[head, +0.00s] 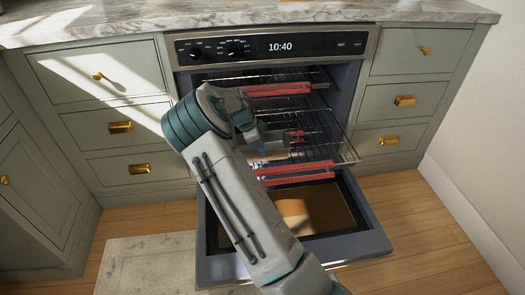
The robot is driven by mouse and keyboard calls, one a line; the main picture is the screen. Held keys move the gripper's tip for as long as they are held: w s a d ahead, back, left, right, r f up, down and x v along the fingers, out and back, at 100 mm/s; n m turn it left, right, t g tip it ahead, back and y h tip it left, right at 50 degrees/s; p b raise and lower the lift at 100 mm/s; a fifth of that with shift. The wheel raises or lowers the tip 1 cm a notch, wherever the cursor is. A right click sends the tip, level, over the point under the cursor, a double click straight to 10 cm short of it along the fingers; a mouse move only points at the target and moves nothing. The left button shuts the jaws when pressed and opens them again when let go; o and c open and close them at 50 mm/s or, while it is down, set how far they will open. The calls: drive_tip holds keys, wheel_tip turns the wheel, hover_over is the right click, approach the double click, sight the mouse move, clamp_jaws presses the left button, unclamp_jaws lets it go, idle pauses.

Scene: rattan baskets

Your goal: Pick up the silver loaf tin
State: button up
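My gripper (262,148) reaches into the open oven over a wire rack (325,125), largely hidden behind my own arm. A small greyish, shiny shape (275,152) lies at the gripper's end on or just above the rack; it may be the silver loaf tin, but it is too small and covered to be sure. Whether my gripper touches it, and whether the fingers are open or shut, cannot be seen.
The oven door (365,244) is folded down in front. The racks carry red edge guards (280,89) at several heights. Grey-green drawers (400,97) flank the oven, and a pale mat (145,265) lies on the wooden floor at the left. The marble counter (240,12) above is clear.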

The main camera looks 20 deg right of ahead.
sight(266, 160)
drive_tip(key=b+x, duration=0.2)
drive_tip(key=x, duration=0.3)
drive_tip(key=shift+d+f+b, duration=0.1)
drive_tip(key=shift+b, duration=0.2)
drive_tip(key=shift+s, duration=0.1)
clamp_jaws()
